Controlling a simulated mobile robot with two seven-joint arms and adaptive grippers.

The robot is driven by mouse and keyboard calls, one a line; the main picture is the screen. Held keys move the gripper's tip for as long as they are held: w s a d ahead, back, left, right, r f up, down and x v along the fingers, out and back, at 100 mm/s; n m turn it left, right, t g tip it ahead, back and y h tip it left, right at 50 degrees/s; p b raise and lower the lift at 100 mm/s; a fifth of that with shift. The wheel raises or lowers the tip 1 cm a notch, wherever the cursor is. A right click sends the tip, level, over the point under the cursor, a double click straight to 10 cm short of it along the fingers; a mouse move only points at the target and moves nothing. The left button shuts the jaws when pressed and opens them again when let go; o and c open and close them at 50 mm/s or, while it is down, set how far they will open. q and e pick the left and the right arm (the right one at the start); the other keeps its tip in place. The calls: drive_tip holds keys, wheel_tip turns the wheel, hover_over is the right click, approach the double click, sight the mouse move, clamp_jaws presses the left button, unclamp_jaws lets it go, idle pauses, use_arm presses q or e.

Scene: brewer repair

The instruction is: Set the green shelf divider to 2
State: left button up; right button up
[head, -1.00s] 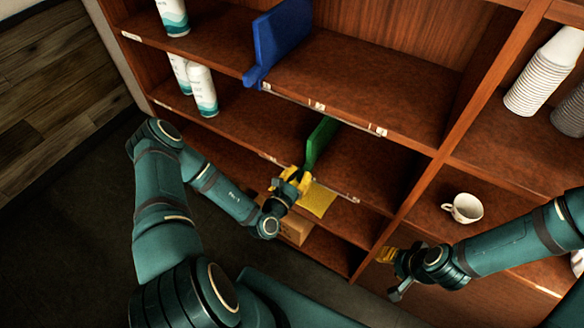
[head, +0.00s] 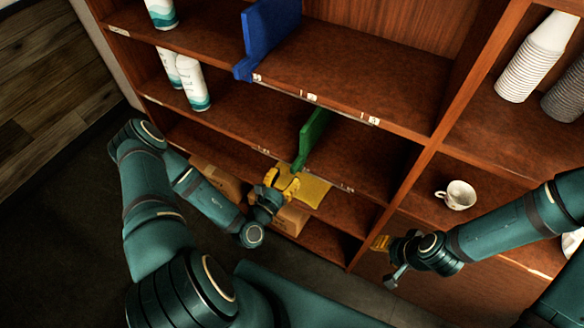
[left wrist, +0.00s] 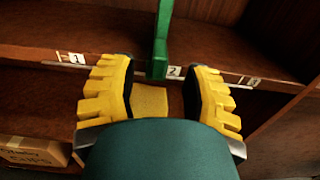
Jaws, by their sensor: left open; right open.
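The green shelf divider (head: 312,138) stands upright on the middle shelf (head: 240,118). In the left wrist view its front end (left wrist: 160,50) is at the shelf edge, just left of the label 2 (left wrist: 174,71). The label 1 (left wrist: 76,58) is further left and the label 3 (left wrist: 253,82) further right. My left gripper (head: 283,182) is open just in front of and below the divider's front end; its yellow fingers (left wrist: 163,95) are spread to either side, with nothing visibly held. My right gripper (head: 384,244) is open and empty, low by the right-hand shelves.
A blue divider (head: 268,38) stands on the shelf above. White bottles (head: 194,84) stand at the left. A white cup (head: 457,195) and stacked cups (head: 530,62) are at the right.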

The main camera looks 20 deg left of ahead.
use_arm(q)
drive_tip(key=s, duration=0.6)
drive_tip(key=shift+s+a, duration=0.25)
drive_tip(key=shift+s, duration=0.1)
drive_tip(key=shift+d, duration=0.1)
